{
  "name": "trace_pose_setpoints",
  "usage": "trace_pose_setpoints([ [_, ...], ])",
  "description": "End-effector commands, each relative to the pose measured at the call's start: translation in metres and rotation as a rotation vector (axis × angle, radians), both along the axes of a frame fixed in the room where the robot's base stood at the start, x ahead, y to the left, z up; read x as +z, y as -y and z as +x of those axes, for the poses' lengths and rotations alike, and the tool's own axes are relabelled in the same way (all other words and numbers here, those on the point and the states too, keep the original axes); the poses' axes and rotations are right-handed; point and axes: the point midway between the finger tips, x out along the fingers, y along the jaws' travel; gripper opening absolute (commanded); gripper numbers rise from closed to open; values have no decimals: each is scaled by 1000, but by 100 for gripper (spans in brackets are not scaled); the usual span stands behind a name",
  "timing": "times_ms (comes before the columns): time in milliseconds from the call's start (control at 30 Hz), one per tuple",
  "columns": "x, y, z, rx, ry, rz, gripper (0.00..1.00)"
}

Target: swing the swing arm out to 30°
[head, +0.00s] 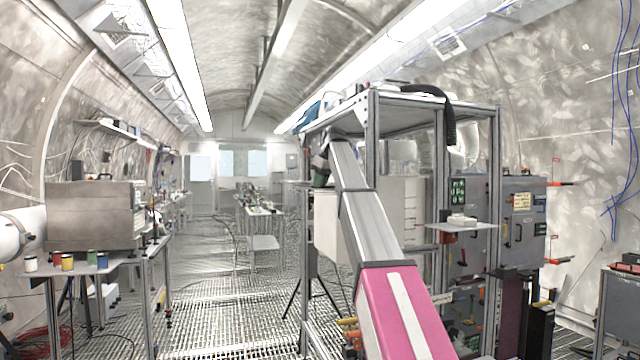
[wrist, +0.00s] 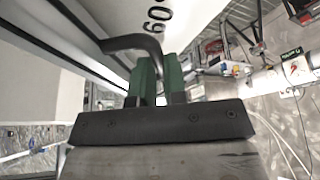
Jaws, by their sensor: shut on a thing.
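My gripper (wrist: 160,68) has two green fingers, shut on the bent end of a dark rod handle (wrist: 128,41) in the wrist view. The handle comes from a long grey bar at the left, which looks like the swing arm (wrist: 52,32). Beside it lies a pale panel (wrist: 185,22) with a black "60" marking. The swing arm's pivot and pointer are not visible, so its angle cannot be read. In the head view my gripper (head: 320,178) is small and mostly hidden behind my arm, at the left side of a metal frame.
The metal-profile frame (head: 371,140) stands close around my arm's right side, with a dark hose (head: 440,105) on top. Grey cabinets (head: 522,215) stand at the right. A bench (head: 100,265) with several small cans is at the left.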

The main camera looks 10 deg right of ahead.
Motion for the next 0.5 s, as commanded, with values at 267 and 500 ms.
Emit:
trace_pose_setpoints([
  [267, 0, 0, 0, -1, 0, 0, 38],
  [500, 7, 2, -1, -1, 1, 0, 38],
])
